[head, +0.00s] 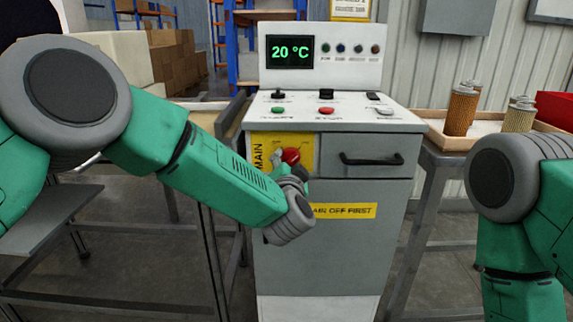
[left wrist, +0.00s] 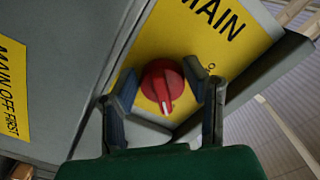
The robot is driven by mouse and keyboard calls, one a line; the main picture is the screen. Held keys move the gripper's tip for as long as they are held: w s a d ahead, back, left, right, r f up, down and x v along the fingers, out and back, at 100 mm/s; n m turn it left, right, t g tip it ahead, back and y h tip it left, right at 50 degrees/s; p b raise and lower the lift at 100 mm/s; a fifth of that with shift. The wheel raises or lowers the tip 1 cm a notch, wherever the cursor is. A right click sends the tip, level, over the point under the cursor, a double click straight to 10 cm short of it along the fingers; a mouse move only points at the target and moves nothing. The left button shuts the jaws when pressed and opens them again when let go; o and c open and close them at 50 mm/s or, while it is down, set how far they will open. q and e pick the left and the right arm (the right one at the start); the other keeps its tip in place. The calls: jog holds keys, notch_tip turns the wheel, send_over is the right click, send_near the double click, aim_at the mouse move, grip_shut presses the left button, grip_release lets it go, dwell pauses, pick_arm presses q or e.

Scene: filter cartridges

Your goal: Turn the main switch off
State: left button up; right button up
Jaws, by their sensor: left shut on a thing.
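The main switch is a red round knob (head: 291,156) on a yellow plate marked MAIN (head: 262,153), on the front of a grey cabinet. In the left wrist view the knob (left wrist: 162,86) shows a white pointer mark aimed toward the bottom of the picture, away from the word MAIN. Lettering beside the right finger is partly hidden. My right gripper is out of view; only part of that arm shows.
The cabinet top (head: 340,112) carries a green button, a red button and black switches, below a display reading 20 °C (head: 290,52). A black drawer handle (head: 371,159) sits right of the plate. Filter cartridges (head: 461,108) stand in a tray at right.

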pick_arm(q)
jog(key=shift+d+r, duration=0.45)
jog(key=shift+r, duration=0.05)
jog(key=shift+n+p, duration=0.75)
jog(key=shift+n, duration=0.25)
jog(key=shift+s+d+n, duration=0.1)
jog(key=shift+d+n, duration=0.05)
jog(key=shift+n, duration=0.25)
jog(key=shift+f, duration=0.1)
jog(key=shift+s+f, duration=0.1)
jog(key=shift+f, duration=0.3)
jog(key=o, duration=0.9)
jog(key=shift+o, duration=1.2)
jog(key=shift+r, duration=0.1)
